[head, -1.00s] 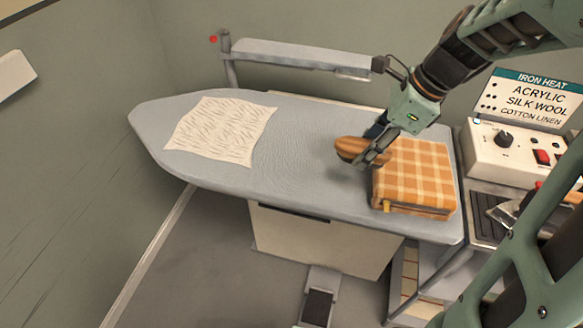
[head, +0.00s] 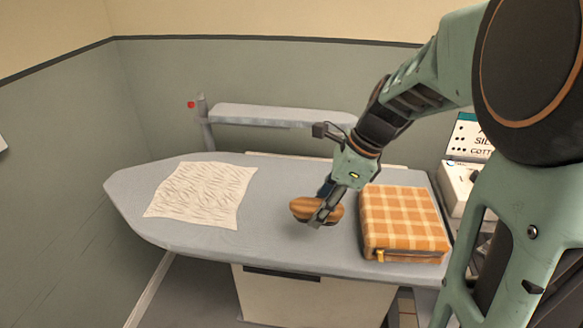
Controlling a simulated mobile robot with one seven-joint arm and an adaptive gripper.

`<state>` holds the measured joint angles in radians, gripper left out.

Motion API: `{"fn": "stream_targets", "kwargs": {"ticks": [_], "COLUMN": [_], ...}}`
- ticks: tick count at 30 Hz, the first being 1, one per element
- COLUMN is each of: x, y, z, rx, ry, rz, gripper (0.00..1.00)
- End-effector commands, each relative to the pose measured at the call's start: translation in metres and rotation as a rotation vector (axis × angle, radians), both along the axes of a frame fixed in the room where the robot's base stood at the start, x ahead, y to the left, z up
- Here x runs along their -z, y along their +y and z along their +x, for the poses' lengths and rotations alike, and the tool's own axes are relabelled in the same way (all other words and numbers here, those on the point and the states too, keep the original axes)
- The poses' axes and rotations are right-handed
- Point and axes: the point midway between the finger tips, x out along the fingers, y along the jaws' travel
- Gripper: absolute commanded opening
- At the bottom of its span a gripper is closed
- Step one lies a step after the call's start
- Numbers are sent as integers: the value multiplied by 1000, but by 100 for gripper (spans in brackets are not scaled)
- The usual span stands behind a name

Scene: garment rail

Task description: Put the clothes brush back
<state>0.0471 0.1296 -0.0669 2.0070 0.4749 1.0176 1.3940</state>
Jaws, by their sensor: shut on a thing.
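A narrow sleeve board (head: 275,115) stands behind. A control box (head: 455,183) is at right, partly hidden by my arm.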

Motion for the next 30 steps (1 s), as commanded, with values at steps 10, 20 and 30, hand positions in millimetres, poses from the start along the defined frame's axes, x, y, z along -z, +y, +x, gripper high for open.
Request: {"fn": "stream_targets", "kwargs": {"ticks": [10, 20, 30], "x": [50, 71, 106], "y": [30, 39, 41], "z": [54, 72, 74], "rx": [0, 0, 0], "ry": [3, -1, -1], "rz": [1, 1, 1], "gripper": [12, 12, 12]}}
